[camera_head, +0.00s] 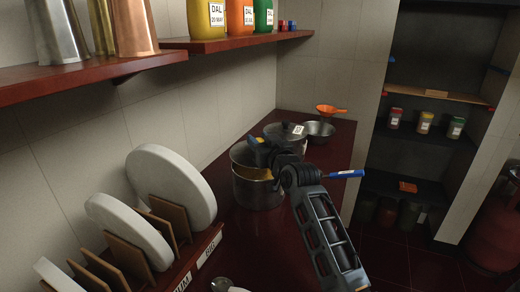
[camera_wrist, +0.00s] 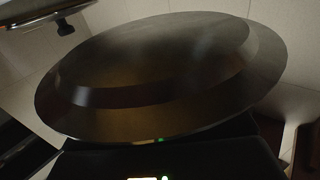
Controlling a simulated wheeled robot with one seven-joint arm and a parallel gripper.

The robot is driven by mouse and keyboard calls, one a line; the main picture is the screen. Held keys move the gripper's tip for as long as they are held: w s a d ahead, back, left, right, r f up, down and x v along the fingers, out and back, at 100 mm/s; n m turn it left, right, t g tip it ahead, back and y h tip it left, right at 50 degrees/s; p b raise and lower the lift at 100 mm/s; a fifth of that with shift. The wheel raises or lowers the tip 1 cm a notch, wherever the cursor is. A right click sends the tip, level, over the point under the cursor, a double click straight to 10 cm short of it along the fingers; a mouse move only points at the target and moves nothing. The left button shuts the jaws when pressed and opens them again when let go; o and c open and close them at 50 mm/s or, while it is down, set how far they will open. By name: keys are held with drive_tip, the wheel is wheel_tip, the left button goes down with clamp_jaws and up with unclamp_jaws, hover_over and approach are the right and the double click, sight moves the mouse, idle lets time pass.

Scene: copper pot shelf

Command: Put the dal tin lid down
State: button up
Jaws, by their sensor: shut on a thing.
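A wide round metal lid (camera_wrist: 165,75) with a stepped rim fills most of the wrist view, tilted and close to the camera. My gripper (camera_wrist: 160,160) shows as a dark shape along the bottom edge and is shut on the lid. In the head view my gripper (camera_head: 262,155) is at a steel pot (camera_head: 258,193) on the dark red counter. A yellowish patch (camera_head: 252,172) shows under it at the pot's mouth; I cannot tell if this is the held lid. The lid's grasped part is hidden.
Yellow (camera_head: 206,18), orange (camera_head: 239,18) and green (camera_head: 263,17) dal tins stand on the upper shelf (camera_head: 225,43). White discs (camera_head: 178,188) stand in a rack at left.

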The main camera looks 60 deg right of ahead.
drive_tip(key=shift+f, duration=1.7)
drive_tip(key=shift+f, duration=0.2)
drive_tip(key=o, duration=1.1)
drive_tip(key=shift+c, duration=0.2)
